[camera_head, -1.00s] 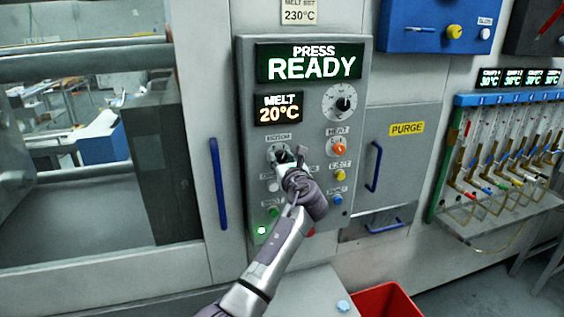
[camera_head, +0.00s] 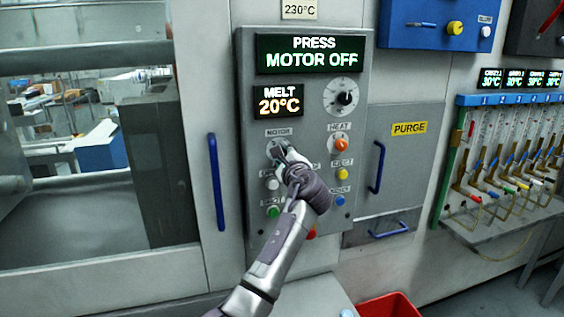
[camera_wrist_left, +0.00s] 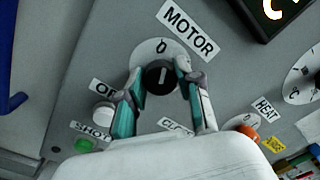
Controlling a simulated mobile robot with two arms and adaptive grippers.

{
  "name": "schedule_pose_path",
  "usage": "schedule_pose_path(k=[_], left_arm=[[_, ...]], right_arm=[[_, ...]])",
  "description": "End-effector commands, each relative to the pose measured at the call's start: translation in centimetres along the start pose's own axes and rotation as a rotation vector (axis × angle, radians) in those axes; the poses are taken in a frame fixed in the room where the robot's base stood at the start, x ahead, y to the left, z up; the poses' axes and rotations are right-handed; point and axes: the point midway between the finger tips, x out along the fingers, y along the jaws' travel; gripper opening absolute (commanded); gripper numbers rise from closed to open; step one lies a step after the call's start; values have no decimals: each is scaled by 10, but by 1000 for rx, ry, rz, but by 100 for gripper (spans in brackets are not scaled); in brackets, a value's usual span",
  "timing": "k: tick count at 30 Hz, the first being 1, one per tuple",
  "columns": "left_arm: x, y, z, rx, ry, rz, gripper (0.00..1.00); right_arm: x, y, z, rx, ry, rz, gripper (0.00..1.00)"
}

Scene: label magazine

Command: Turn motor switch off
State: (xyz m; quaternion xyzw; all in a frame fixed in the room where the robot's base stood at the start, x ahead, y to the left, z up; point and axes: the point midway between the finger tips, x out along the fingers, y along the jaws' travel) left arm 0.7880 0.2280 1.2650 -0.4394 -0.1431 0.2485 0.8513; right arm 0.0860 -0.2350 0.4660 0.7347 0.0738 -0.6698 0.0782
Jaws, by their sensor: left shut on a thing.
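The motor switch (camera_wrist_left: 160,77) is a round black knob with a white pointer line, under the MOTOR label on the grey control panel (camera_head: 352,215). In the left wrist view its pointer lines up roughly with the 0 mark. My left gripper (camera_head: 280,150) is at the switch; in the wrist view its two fingers (camera_wrist_left: 158,82) are closed on the knob from both sides. In the head view the gripper mostly hides the knob. The press display (camera_head: 310,53) reads "PRESS MOTOR OFF". My right gripper is not in view.
Close around the switch are the orange heat knob (camera_head: 341,144), a white button (camera_wrist_left: 103,113) and a green button (camera_head: 272,211). The melt display (camera_head: 279,102) reads 20°C. A blue door handle (camera_head: 217,182) stands left of the panel. A red bin (camera_head: 391,305) is below.

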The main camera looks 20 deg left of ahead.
Motion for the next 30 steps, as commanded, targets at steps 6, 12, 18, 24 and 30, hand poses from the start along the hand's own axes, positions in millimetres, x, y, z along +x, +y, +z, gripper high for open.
schedule_pose_path(k=[6, 12, 18, 24, 30], left_arm=[[0, 2, -1, -101, -2, 2, 0], [0, 1, -1, -144, -3, 3, 0], [0, 1, -1, -156, -3, 3, 0], [0, 1, -1, -156, -3, 3, 0], [0, 1, -1, -155, -3, 3, 56]], right_arm=[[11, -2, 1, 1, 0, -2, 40], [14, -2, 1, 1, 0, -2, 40], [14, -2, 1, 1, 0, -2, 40], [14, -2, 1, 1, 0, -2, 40], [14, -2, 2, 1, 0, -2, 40]])
